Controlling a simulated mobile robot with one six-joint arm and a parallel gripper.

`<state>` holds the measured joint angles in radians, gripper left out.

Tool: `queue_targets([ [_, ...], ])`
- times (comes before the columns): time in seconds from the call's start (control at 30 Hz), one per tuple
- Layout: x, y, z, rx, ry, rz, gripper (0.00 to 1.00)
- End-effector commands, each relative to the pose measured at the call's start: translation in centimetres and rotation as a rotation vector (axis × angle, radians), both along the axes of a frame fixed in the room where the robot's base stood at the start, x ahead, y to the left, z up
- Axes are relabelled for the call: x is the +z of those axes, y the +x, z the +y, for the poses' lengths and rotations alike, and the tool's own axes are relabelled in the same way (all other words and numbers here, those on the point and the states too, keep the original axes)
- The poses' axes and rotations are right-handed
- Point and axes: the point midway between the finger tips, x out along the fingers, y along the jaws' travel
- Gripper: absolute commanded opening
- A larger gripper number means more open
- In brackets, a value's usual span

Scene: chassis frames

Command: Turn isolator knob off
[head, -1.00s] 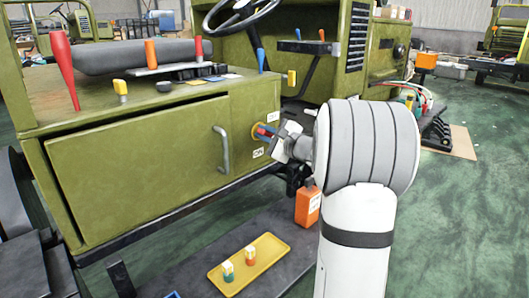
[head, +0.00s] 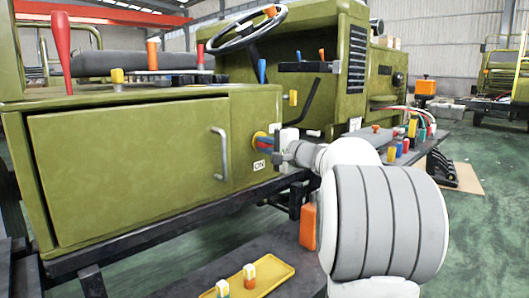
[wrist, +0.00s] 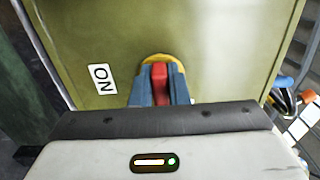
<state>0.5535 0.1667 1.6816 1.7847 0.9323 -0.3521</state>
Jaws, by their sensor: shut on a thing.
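The isolator knob is a red handle (wrist: 159,82) on a round yellow plate (wrist: 181,61), mounted on the green cabinet panel. My gripper (wrist: 160,78) is shut on the red handle, with one blue finger on each side of it. In the head view my gripper (head: 268,141) is at the knob, and the yellow plate (head: 257,137) shows just left of the fingers. The fingers hide much of the knob.
A cabinet door (head: 130,165) with a grey handle (head: 221,153) lies left of the knob. Below are an orange container (head: 308,227) and a yellow tray (head: 262,285) with small bottles. Levers and a steering wheel (head: 246,27) rise above. Open green floor lies at right.

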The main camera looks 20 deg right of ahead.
Motion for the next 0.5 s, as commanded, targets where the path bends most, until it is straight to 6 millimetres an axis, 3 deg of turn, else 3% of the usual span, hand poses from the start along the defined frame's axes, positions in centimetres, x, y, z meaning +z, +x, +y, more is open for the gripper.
queue_targets([
  [0.43,-0.20,0.02,0.12,0.004,-0.013,-0.002,0.00],
  [0.47,-0.20,0.02,0.13,0.004,-0.013,-0.002,0.16],
  [0.5,-0.21,0.02,0.12,0.004,-0.012,-0.001,0.19],
])
